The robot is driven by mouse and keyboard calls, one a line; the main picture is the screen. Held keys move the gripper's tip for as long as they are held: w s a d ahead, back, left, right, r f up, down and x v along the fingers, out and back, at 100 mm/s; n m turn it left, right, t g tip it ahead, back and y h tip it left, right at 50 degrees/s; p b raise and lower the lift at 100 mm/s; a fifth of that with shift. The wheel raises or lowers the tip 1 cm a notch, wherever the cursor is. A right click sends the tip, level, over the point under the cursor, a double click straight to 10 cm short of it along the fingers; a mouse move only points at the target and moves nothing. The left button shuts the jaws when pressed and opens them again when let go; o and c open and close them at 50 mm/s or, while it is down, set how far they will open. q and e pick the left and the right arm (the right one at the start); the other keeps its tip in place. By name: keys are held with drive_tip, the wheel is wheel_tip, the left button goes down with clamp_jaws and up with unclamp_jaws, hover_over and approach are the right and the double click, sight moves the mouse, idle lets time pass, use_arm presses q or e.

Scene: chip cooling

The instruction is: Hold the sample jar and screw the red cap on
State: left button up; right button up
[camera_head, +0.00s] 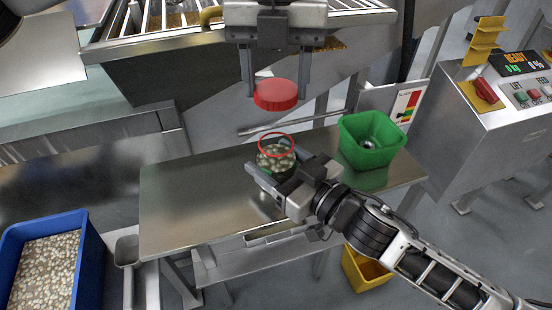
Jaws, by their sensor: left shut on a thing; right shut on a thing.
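The red cap (275,95) is held between the fingers of my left gripper (276,88), which points down from the top of the head view. The sample jar (276,160) stands below it over the metal table, filled with pale pieces and with a red ring at its open rim. My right gripper (275,178) reaches in from the lower right and is shut around the jar's body. The cap is above the jar, with a clear gap between them. The jar's lower part is partly hidden by the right gripper.
A green bin (355,157) stands on the metal table (190,205) right of the jar. A control box (510,95) stands at the right. A blue crate (85,265) of pale pieces is at lower left, and a yellow bin (357,272) sits below the table. The table's left part is clear.

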use_arm(q)
hover_over(276, 136)
drive_tip(key=shift+f, duration=2.5)
drive_tip(key=shift+f, duration=0.9)
drive_tip(key=shift+f, duration=0.6)
